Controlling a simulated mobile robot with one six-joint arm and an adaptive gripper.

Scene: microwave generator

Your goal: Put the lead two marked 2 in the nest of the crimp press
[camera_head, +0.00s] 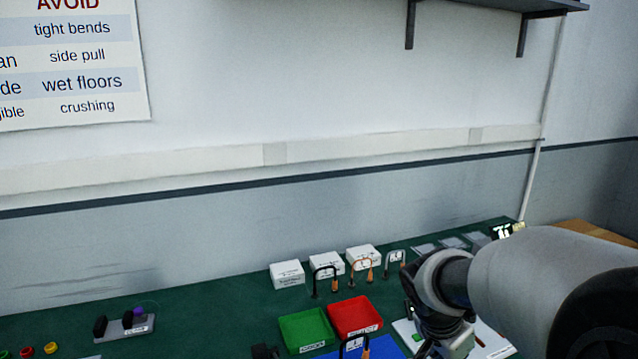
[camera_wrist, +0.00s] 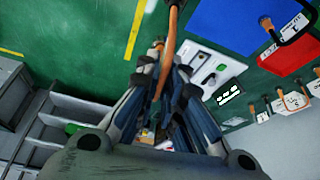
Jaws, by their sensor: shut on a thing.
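My gripper (camera_wrist: 163,75) is shut on an orange lead (camera_wrist: 173,28) in the wrist view. The lead runs up from between the fingers, and its lower part is hidden by them. No number mark can be read on it. In the head view my gripper (camera_head: 440,335) is at the lower right, and the held lead cannot be made out there.
A green tray (camera_head: 306,330) and a red tray (camera_head: 355,317) stand side by side. A black lead (camera_head: 354,343) is over the blue mat (camera_head: 385,346). Several upright leads (camera_head: 362,268) stand before white boxes (camera_head: 287,274). A grey fixture (camera_head: 124,325) sits left; green surface between is clear.

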